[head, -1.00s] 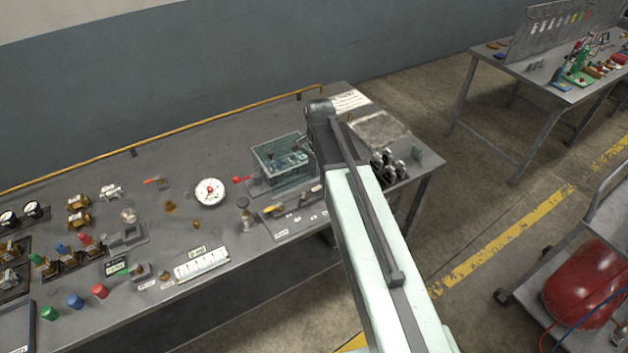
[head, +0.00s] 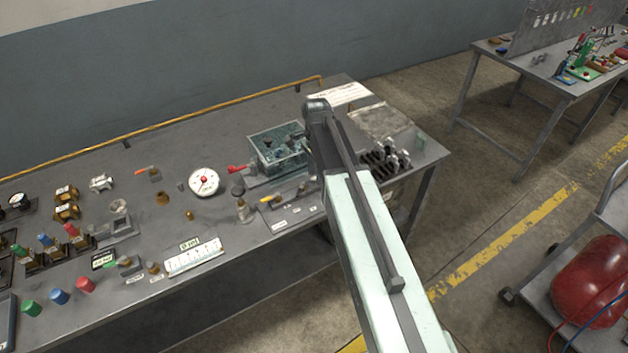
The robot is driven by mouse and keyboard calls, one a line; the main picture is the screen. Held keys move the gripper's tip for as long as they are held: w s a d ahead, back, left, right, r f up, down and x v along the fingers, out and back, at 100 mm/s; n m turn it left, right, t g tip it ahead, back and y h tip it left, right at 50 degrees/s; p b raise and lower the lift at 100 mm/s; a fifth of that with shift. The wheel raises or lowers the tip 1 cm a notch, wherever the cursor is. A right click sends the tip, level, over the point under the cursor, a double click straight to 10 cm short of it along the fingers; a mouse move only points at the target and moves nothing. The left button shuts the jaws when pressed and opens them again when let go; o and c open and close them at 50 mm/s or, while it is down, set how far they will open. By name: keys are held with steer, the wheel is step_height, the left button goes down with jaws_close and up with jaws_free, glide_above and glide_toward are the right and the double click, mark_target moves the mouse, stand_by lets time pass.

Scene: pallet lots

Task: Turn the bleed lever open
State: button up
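Several small levers show on the bench (head: 225,120), and I cannot tell for certain which is the bleed lever. A red-handled lever (head: 238,169) points left from the teal clear-walled box (head: 276,149). A yellow-tipped lever (head: 271,200) lies on a labelled plate in front of the box. My arm reaches up over the right part of the bench and covers the box's right side. My gripper is hidden behind the arm.
Brass and coloured fittings crowd the bench's left part. A white scale strip (head: 194,257) lies near the front edge. Dark metal parts (head: 385,160) stand right of my arm. A yellow rail (head: 160,131) runs along the back. A cart with a red tank (head: 598,282) stands at right.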

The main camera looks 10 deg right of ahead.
steer(key=shift+r, duration=0.1)
jaws_close()
steer(key=shift+a, duration=0.2)
steer(key=shift+s+d+n, duration=0.15)
steer(key=shift+d+n, duration=0.05)
steer(key=shift+n, duration=0.1)
steer(key=n, duration=0.2)
steer(key=shift+s+d+n, duration=0.35)
steer(key=shift+s+n, duration=0.05)
steer(key=n, duration=0.2)
steer(key=s+d+n, duration=0.1)
steer(key=n, duration=0.1)
steer(key=shift+d+n, duration=0.15)
steer(key=shift+n, duration=0.15)
steer(key=n, duration=0.1)
steer(key=d+n, duration=0.1)
steer(key=n, duration=0.3)
steer(key=shift+s+d, duration=0.25)
steer(key=shift+d, duration=0.15)
steer(key=shift+w+d+n, duration=0.1)
steer(key=shift+d+n, duration=0.25)
steer(key=shift+n, duration=0.85)
steer(key=shift+d+n, duration=0.3)
steer(key=shift+n, duration=0.9)
